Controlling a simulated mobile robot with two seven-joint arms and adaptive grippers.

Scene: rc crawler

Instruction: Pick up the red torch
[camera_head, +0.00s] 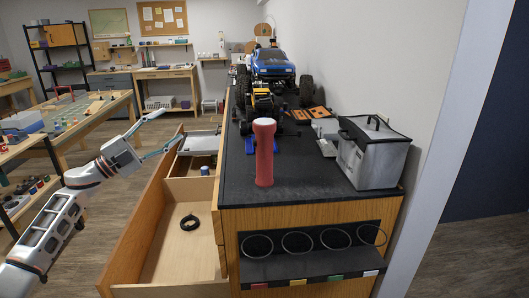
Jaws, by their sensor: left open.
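The red torch (264,152) stands upright on the dark top of the wooden cabinet (315,186), near its front end. My left gripper (171,128) is to the left of the torch, beyond the cabinet's left side. Its two fingers are spread apart with nothing between them. A clear gap lies between the gripper and the torch. My right gripper is not in view.
A grey metal box (371,153) stands right of the torch. Workbenches stand farther left.

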